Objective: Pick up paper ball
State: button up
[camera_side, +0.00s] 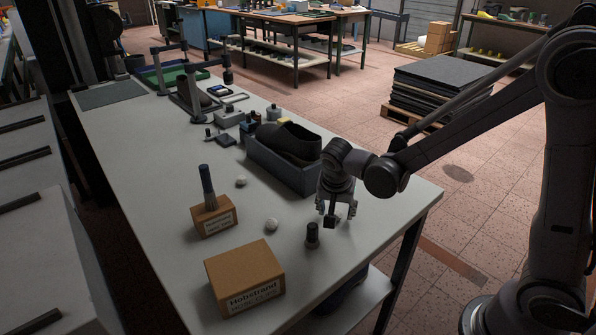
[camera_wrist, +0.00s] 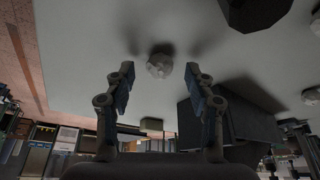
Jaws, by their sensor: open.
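My gripper (camera_side: 335,208) is open over the right end of the white table and points down. In the wrist view, a crumpled whitish paper ball (camera_wrist: 159,65) lies on the tabletop, between and just beyond the two open fingertips. The fingers do not touch it. In the side view this ball is mostly hidden by the gripper. Two more pale balls lie on the table to the left in the side view: one near the middle (camera_side: 272,224) and one farther back (camera_side: 241,181). Another pale ball shows at the right edge of the wrist view (camera_wrist: 311,96).
A dark small bottle (camera_side: 312,236) stands close to the gripper's front left. A blue-grey bin (camera_side: 285,172) with dark shoe-like items stands behind it. Cardboard boxes (camera_side: 243,277) and (camera_side: 212,219) stand to the left. The table's right edge (camera_side: 425,208) is near.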

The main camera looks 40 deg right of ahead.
jog(key=shift+d+f, duration=0.1)
jog(key=shift+f, duration=0.15)
jog(key=c, duration=0.8)
jog(key=shift+r, duration=0.15)
